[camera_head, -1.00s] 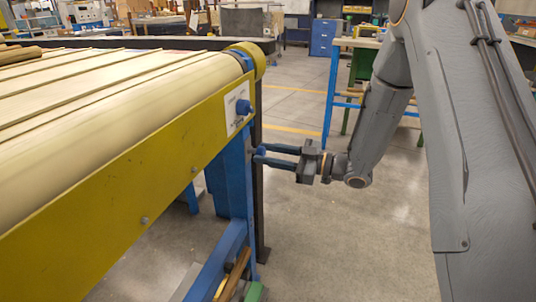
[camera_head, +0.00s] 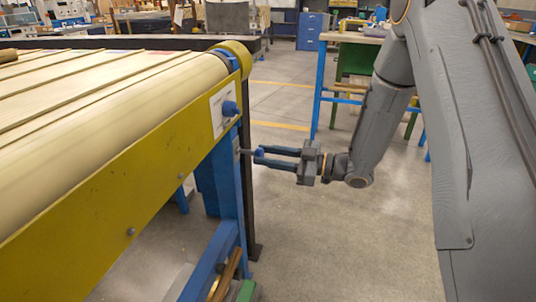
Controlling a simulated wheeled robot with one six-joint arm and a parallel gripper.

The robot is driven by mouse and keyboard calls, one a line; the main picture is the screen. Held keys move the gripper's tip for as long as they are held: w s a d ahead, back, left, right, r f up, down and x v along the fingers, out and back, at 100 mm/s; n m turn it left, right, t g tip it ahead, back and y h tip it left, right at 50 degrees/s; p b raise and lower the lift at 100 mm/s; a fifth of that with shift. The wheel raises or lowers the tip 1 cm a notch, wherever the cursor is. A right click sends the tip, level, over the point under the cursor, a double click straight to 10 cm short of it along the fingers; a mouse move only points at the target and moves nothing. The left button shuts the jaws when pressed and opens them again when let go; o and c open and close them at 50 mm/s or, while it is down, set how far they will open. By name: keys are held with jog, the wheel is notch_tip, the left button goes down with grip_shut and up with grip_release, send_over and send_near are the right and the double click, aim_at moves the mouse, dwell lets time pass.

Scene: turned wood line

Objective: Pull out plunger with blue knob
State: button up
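The plunger's blue knob (camera_head: 259,153) shows at the tips of my gripper (camera_head: 259,156), to the right of the conveyor's blue leg. A thin grey plunger rod (camera_head: 246,152) shows between the leg and the knob. My gripper's two dark fingers reach left and appear shut on the knob, with a gap between them further back. The fingers partly hide the knob. A second blue knob (camera_head: 230,108) sits on a white plate on the conveyor's yellow side, above and left of my gripper, untouched.
The conveyor's yellow side rail (camera_head: 110,180) and blue leg (camera_head: 228,190) stand close to the left of my gripper. A workbench with blue legs (camera_head: 318,95) stands behind. The floor to the right of the leg is clear.

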jog(key=o, duration=0.4)
jog(key=shift+d, duration=0.25)
jog(key=shift+c, duration=0.2)
jog(key=shift+o, duration=0.3)
jog(key=shift+a, duration=0.1)
jog(key=shift+s, duration=0.1)
jog(key=v, duration=0.7)
jog(key=shift+d, duration=0.35)
